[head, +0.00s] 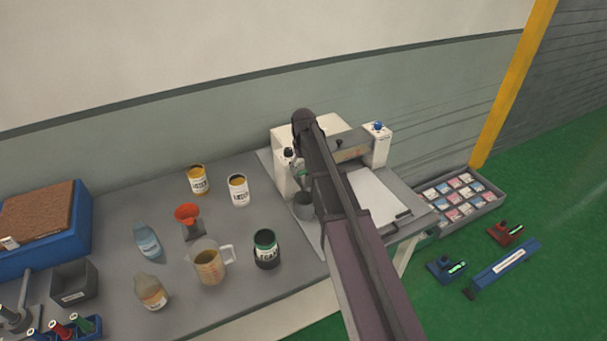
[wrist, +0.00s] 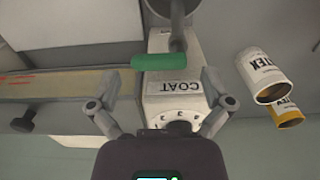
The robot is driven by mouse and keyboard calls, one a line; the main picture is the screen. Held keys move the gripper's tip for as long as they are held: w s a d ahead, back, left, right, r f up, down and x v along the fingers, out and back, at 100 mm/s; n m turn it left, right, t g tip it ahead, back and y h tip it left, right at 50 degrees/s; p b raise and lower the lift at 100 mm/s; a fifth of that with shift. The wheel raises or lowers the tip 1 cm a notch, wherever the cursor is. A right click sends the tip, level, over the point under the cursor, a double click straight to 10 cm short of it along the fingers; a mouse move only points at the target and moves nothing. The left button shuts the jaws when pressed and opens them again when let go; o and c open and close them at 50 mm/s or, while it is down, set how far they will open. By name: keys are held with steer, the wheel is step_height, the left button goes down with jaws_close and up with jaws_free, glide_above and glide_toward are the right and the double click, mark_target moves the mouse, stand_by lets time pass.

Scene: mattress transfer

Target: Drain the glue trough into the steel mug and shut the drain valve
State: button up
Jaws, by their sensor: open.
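The glue coater (head: 285,175) stands at the back of the bench, with a white housing marked COAT (wrist: 178,86) in the wrist view. Its glue trough (head: 350,153) shows as a tan strip, partly behind my arm, and at the left of the wrist view (wrist: 50,87). The drain valve's green handle (wrist: 158,61) lies crosswise in front of the housing. My gripper (wrist: 160,80) is open and empty, its fingers on either side near the handle. The steel mug (head: 303,206) stands below the valve, beside my arm; its contents are unclear. My fingertips are hidden in the head view.
A white latex can (head: 238,190) and a yellow one (head: 197,180) stand left of the coater. A dark green can (head: 266,250), a measuring jug (head: 209,263), a red funnel (head: 188,215) and bottles stand nearer. The bench front between cans and coater is clear.

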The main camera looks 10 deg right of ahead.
steer(key=shift+f+b, duration=0.35)
steer(key=shift+f, duration=0.2)
steer(key=c, duration=1.1)
